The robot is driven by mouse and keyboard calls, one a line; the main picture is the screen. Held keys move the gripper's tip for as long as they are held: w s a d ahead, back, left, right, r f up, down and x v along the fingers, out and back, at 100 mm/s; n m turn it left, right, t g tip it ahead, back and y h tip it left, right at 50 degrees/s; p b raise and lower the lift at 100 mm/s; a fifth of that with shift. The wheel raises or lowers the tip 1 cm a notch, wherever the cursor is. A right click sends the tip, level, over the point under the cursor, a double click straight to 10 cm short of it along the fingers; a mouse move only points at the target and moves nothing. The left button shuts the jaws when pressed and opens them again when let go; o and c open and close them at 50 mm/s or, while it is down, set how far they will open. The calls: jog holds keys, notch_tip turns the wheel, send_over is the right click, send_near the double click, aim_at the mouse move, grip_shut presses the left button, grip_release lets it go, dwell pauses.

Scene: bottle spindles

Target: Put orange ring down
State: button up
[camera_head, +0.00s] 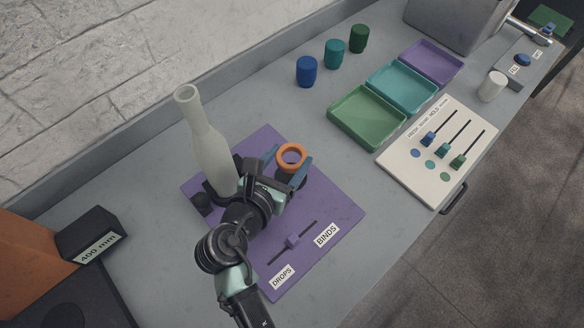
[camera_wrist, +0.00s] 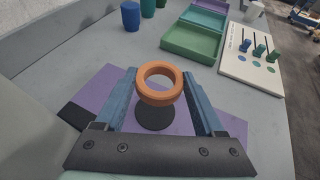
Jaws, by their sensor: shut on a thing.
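The orange ring (camera_head: 291,147) is between the two blue fingers of my gripper (camera_head: 288,160), which is shut on it. In the wrist view, the orange ring (camera_wrist: 160,98) shows at the fingertips of my gripper (camera_wrist: 160,84), its hole facing up and slightly tilted to the camera. The ring appears above the purple board (camera_head: 338,202). A dark round patch (camera_wrist: 155,119) lies below the ring; I cannot tell whether it is a shadow or a part. A pale grey bottle (camera_head: 208,143) stands upright just left of my gripper.
The purple board carries a slider (camera_head: 292,241) labelled DROPS and BINDS. Blue (camera_head: 307,72), teal (camera_head: 334,54) and green (camera_head: 358,39) cylinders stand at the back. Green (camera_head: 367,118), teal (camera_head: 402,87) and purple (camera_head: 431,62) trays and a white slider panel (camera_head: 438,150) are on the right.

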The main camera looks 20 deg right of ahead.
aim_at(288, 182)
notch_tip(288, 182, down, 2)
jog(key=shift+s+a+f, duration=0.1)
jog(key=shift+a+f, duration=0.05)
jog(key=shift+f, duration=0.1)
jog(key=shift+f+b, duration=0.45)
jog(key=shift+f, duration=1.5)
jog(key=shift+f, duration=0.1)
jog(key=o, duration=1.5)
jog(key=v, duration=1.2)
